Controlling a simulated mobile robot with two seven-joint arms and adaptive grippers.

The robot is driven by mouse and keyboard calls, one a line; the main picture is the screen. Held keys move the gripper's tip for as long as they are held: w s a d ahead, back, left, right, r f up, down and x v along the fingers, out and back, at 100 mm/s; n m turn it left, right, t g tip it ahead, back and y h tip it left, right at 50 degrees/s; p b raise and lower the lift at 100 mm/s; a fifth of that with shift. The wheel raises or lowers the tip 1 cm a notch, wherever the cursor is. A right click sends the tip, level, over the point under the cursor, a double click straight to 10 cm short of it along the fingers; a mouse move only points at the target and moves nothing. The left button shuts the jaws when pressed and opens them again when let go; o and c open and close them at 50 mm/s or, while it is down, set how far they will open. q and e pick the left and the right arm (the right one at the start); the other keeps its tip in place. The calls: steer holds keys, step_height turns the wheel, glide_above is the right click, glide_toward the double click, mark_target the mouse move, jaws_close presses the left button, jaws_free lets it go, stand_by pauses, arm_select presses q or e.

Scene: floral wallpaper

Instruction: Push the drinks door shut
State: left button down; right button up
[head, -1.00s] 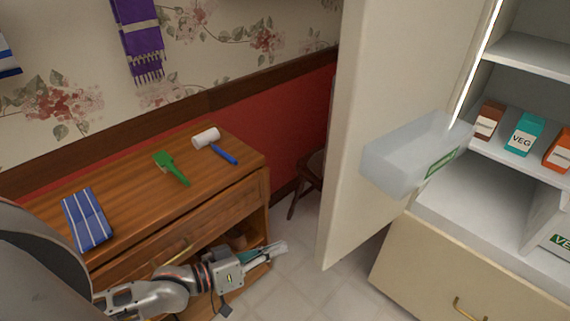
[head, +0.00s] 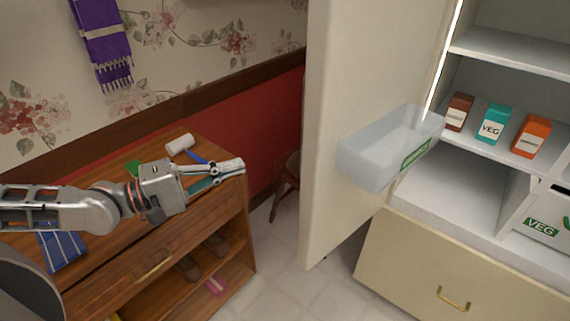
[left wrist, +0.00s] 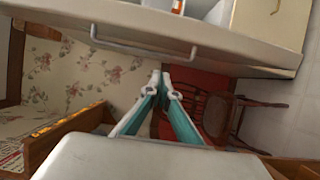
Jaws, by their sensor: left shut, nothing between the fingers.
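The drinks door (head: 350,110) is a tall cream panel standing wide open on the left of the lit cabinet. A clear bin (head: 385,155) with a green label is fixed to its inner face. In the left wrist view the door (left wrist: 230,45) crosses the top, with a long bar handle (left wrist: 140,46) on its outer face. My left gripper (head: 242,166) is shut and empty. It is above the right end of the wooden dresser, left of the door and apart from it. It also shows in the left wrist view (left wrist: 161,76), below the handle. My right gripper is out of view.
The dresser (head: 225,215) holds a white roller (head: 180,143) and a blue striped cloth (head: 62,250), partly behind my arm. A wooden chair (left wrist: 215,105) stands by the red wall behind the door. Cartons (head: 495,124) stand on the cabinet shelf. Tiled floor (head: 290,285) is clear.

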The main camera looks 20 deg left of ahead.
arm_select(q)
steer(key=w+d+p, duration=0.4)
steer(key=d, duration=0.6)
steer(key=shift+w, duration=0.35)
steer(key=shift+d, duration=0.15)
stand_by(0.6)
